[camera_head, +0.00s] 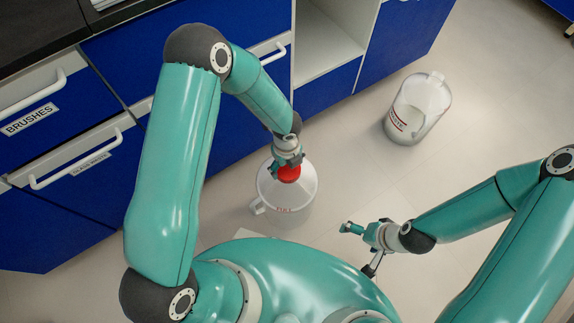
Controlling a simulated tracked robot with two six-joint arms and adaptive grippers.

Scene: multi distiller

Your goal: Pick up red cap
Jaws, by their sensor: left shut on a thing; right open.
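The red cap (289,174) is on top of a white, translucent jug (287,198) with a side handle, which stands upright on the floor. My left gripper (287,161) comes down over the cap from above and is shut on it. The fingers hide the cap's upper part. I cannot tell whether the cap is still seated on the jug's neck. My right gripper (357,246) is open and empty, low and to the right of the jug.
A second white jug (418,107), with no red cap visible, stands on the floor at the upper right. Blue cabinets with drawers (66,148) line the left and back, with an open white shelf (322,45). The floor (370,190) between the jugs is clear.

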